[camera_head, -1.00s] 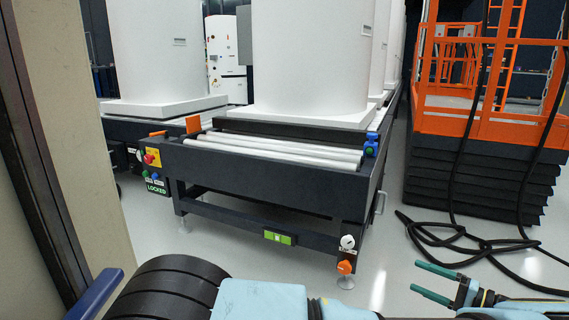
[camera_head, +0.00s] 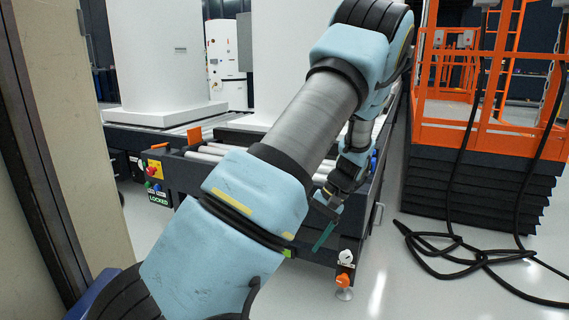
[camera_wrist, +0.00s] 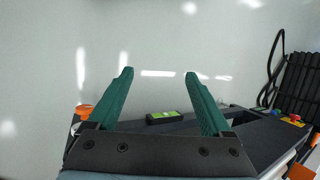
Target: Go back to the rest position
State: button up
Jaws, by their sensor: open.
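My gripper (camera_head: 326,228) hangs at the end of my raised, folded arm in front of the dark roller table (camera_head: 180,172), fingers pointing down. In the wrist view my gripper (camera_wrist: 158,85) shows two green fingers spread apart with nothing between them. Beyond the fingers are pale floor and the table's dark frame (camera_wrist: 180,127) with a green label (camera_wrist: 165,116). My arm hides much of the table's front and of the white tank (camera_head: 240,122) on it.
An orange lift (camera_head: 480,125) with a black bellows base stands at the right. Black cables (camera_head: 450,250) lie on the floor beside it. Another white tank (camera_head: 160,65) stands at the left. A control panel with red, green and blue buttons (camera_head: 152,173) is on the table's left end.

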jog(key=s+a+r+n+t+h+p, duration=0.25)
jog(key=s+a+r+h+p, duration=0.3)
jog(key=s+a+r, duration=0.85)
notch_tip(320, 180, up, 39)
jog(key=d+p, duration=0.1)
jog(key=p, duration=3.6)
jog(key=shift+w+d+r+h, duration=0.15)
jog(key=shift+w+h, duration=0.05)
jog(key=shift+h, duration=0.15)
